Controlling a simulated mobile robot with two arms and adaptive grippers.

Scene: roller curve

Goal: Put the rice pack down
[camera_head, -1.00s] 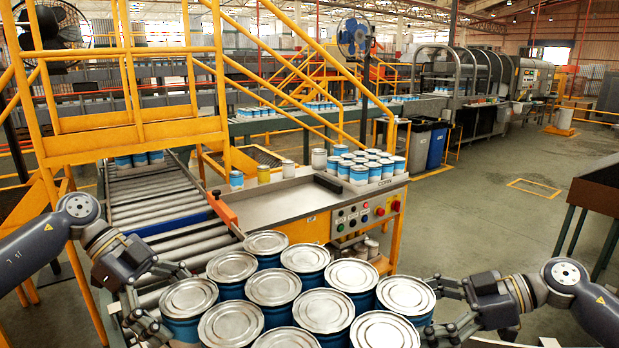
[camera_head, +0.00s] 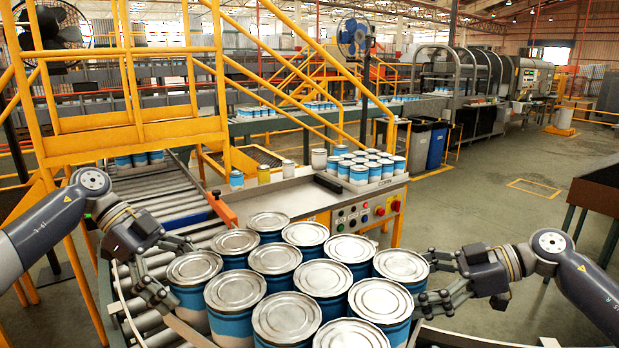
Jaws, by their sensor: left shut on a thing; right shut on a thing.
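The pack is a close group of several round tins with silver lids and blue-and-white sides (camera_head: 277,286), at the bottom centre of the head view. No rice label is readable. My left gripper (camera_head: 176,272) is shut on the pack's left side, its fingers against the outer tins. My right gripper (camera_head: 425,279) is shut on the pack's right side. The pack is about level between them, over the near end of the roller conveyor (camera_head: 158,203). Its underside is hidden, so I cannot tell whether it touches the rollers.
A steel table (camera_head: 283,197) with a control panel (camera_head: 366,211) stands just beyond the pack. It bears a block of small tins (camera_head: 366,168) and a few loose jars (camera_head: 318,160). An orange guide bar (camera_head: 222,209) and yellow stair rails (camera_head: 140,134) stand at left.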

